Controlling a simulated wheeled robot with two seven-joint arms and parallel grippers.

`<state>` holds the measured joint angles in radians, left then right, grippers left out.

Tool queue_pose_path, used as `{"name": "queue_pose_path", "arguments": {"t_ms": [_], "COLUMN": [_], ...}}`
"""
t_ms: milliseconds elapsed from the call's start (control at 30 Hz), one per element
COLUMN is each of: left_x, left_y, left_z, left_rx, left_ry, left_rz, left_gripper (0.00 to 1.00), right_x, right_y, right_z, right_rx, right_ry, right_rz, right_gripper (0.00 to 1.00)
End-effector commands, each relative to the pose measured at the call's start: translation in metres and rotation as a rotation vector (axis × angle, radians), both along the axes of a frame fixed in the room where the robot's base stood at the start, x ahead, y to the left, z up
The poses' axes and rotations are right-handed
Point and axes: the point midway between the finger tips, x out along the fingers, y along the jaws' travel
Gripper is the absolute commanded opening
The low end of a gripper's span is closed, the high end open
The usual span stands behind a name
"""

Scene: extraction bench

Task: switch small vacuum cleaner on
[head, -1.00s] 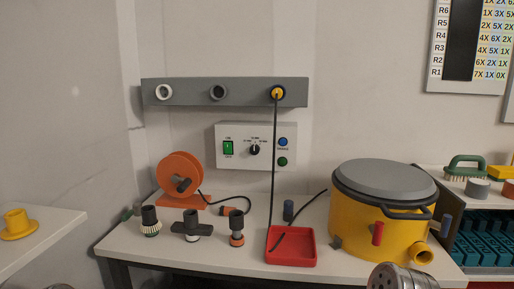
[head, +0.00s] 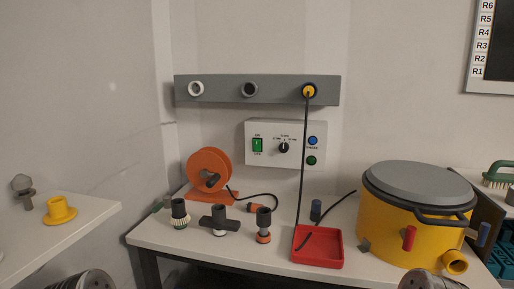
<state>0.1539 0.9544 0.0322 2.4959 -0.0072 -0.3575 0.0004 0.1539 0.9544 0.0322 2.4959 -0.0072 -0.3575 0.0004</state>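A yellow drum with a grey lid (head: 418,205) stands at the right end of the bench; it looks like the small vacuum cleaner. A red handle-like part (head: 409,238), a blue part (head: 484,235) and a yellow port (head: 456,262) are on its side. A white control box (head: 285,143) on the wall carries a green rocker switch (head: 257,145), a black rotary knob (head: 283,147), a blue button (head: 312,141) and a green button (head: 311,160). Rounded grey parts of my arms show at the bottom edge. My gripper fingers are not visible.
A grey wall rail (head: 222,90) holds ports; a black cable hangs from its right one to a red tray (head: 318,248). An orange reel (head: 209,170) and several dark fittings stand on the bench's left. A yellow flanged piece (head: 60,210) sits on the left shelf.

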Motion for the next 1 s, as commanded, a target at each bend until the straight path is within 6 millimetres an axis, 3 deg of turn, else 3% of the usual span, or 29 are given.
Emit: {"name": "queue_pose_path", "arguments": {"t_ms": [67,333,1000], "left_x": [0.0000,0.0000,0.0000], "left_y": [0.0000,0.0000,0.0000], "left_z": [0.0000,0.0000,0.0000], "left_rx": [0.000,0.000,0.000], "left_ry": [0.000,0.000,0.000], "left_rz": [0.000,0.000,0.000], "left_gripper": [0.65,0.65,0.65], "right_x": [0.0000,0.0000,0.0000], "right_y": [0.0000,0.0000,0.0000], "right_z": [0.0000,0.0000,0.0000], "right_rx": [0.000,0.000,0.000], "right_ry": [0.000,0.000,0.000], "right_rz": [0.000,0.000,0.000], "right_gripper": [0.40,0.00,0.00]}}
